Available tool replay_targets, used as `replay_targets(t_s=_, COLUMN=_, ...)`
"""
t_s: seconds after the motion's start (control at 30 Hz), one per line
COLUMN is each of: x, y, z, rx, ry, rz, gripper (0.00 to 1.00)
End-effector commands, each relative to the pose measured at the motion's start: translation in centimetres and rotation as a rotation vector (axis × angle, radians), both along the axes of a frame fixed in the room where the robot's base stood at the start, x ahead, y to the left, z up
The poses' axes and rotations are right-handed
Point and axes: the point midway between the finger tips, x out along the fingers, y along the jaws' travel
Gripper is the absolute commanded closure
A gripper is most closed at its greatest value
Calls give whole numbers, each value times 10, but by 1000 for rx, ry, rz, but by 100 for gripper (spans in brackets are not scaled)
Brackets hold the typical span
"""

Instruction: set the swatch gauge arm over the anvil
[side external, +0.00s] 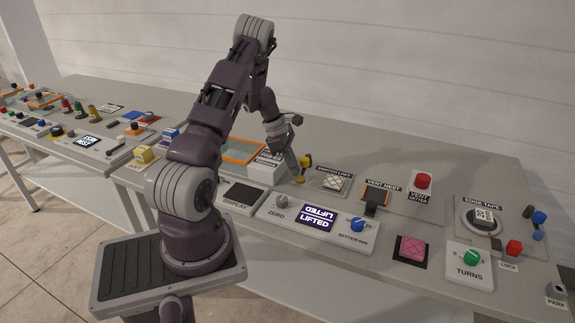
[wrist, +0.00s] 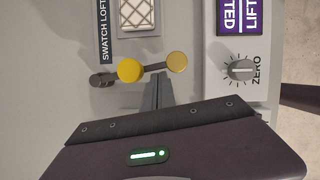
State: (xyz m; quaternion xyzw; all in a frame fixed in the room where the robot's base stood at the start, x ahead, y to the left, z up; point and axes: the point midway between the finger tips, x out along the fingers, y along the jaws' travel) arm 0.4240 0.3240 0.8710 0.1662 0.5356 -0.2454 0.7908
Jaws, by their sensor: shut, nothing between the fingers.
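In the side view the yellow knob (side external: 305,161) and brass disc (side external: 299,181) are beside the swatch plate. A cream quilted swatch (side external: 336,182) lies there; it also shows in the wrist view (wrist: 137,14). The anvil is not clearly distinguishable. My gripper (wrist: 159,76) is shut and empty, its tips at the bar between knob and disc; contact is unclear.
The grey ZERO dial (side external: 281,200) and blue-knob panel (side external: 357,225) flank the screen in front. A teal-lined, orange-edged tray (side external: 238,158) is left of my gripper. Bare tabletop lies behind the gauge.

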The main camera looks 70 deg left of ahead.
Motion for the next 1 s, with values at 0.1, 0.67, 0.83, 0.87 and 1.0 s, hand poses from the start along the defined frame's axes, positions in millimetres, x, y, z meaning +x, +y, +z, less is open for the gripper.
replay_targets(t_s=0.1, x=0, y=0, z=0, rx=0, ry=0, rz=0, gripper=100)
replay_targets(t_s=0.67, x=12, y=-14, z=1, rx=-1, ry=0, rz=161, gripper=100)
replay_targets(t_s=0.83, x=25, y=-24, z=0, rx=-3, ry=1, rz=312, gripper=100)
replay_targets(t_s=0.87, x=28, y=-26, z=0, rx=-2, ry=0, rz=339, gripper=100)
replay_targets(t_s=1.0, x=41, y=-32, z=1, rx=-2, ry=0, rz=470, gripper=100)
